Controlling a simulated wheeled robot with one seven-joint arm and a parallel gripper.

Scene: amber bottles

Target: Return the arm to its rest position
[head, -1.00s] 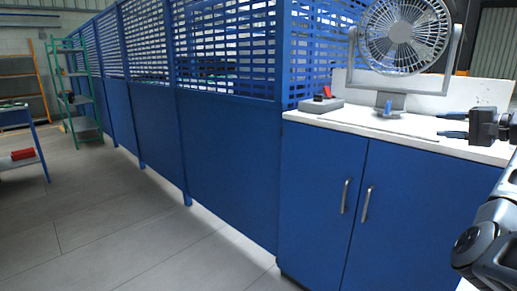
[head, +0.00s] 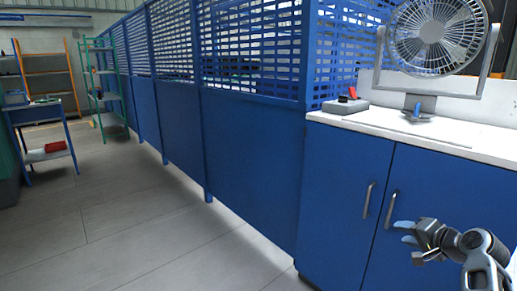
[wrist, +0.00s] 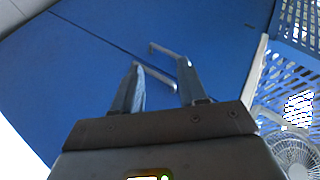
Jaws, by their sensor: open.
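My gripper (head: 405,232) is at the lower right in the head view, in front of the blue cabinet doors and below the white countertop. I cannot tell from the pictures how close the fingertips are to the doors. No bottle shows in any view.
The blue cabinet (head: 340,210) carries a white countertop (head: 470,140) with a fan (head: 432,38) and a small grey box with a red part (head: 347,104). A blue slatted partition (head: 250,150) runs leftward. Open grey floor (head: 130,240) lies at left, beyond it a blue table (head: 45,153) and green shelves (head: 108,85).

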